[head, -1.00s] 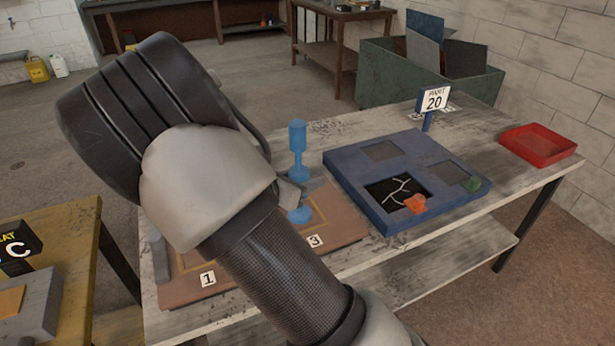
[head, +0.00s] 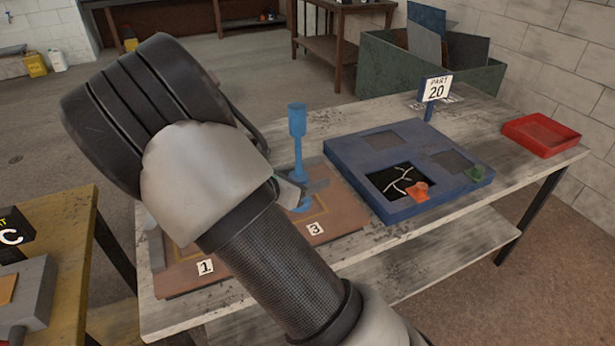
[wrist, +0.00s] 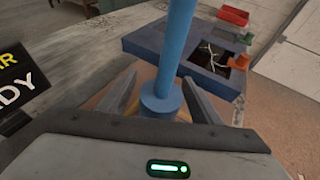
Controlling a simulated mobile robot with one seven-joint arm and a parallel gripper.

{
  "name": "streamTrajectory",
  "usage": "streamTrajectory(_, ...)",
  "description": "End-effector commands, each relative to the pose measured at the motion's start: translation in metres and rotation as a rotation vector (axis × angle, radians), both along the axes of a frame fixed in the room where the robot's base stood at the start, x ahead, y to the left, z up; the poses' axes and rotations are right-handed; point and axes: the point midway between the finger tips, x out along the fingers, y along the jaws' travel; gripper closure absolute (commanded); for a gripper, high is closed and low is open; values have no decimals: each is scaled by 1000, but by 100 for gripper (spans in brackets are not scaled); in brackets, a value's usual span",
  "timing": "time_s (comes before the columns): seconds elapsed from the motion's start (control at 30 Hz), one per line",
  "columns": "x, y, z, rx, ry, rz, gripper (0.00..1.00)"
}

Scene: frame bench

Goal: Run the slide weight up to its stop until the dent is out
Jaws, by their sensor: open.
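A blue upright slide tool (head: 298,158) stands on a brown panel (head: 185,285) with number labels and yellow outlines, near label 3. In the head view it has a thick blue cylinder (head: 297,119) at the top, a thin rod and a wider foot. I cannot tell which part is the slide weight. In the wrist view a wider blue collar (wrist: 160,100) is round the rod's lower part. My gripper (wrist: 158,95) is open, its fingers on either side of the collar, with gaps visible. My arm hides much of the panel. I cannot make out the dent.
A blue tray (head: 365,207) with square recesses, an orange piece (head: 418,191) and a green piece (head: 474,173) lies to the right. A PART 20 sign (head: 437,88) and a red bin (head: 541,136) stand beyond. A yellow bench (head: 65,225) is at left.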

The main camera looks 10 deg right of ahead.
Motion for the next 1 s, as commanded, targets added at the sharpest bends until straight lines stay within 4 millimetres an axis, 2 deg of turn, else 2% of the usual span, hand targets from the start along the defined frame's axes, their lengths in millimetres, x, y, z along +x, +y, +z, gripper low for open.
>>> streamTrajectory(0.13, -2, 3, 1, 1, 0, 1, 41)
streamTrajectory(0.27, -10, 14, 8, 1, 0, 3, 41)
streamTrajectory(0.7, -70, 90, 49, 3, 0, 4, 41)
streamTrajectory(1.0, -96, 122, 65, 0, -1, 2, 41)
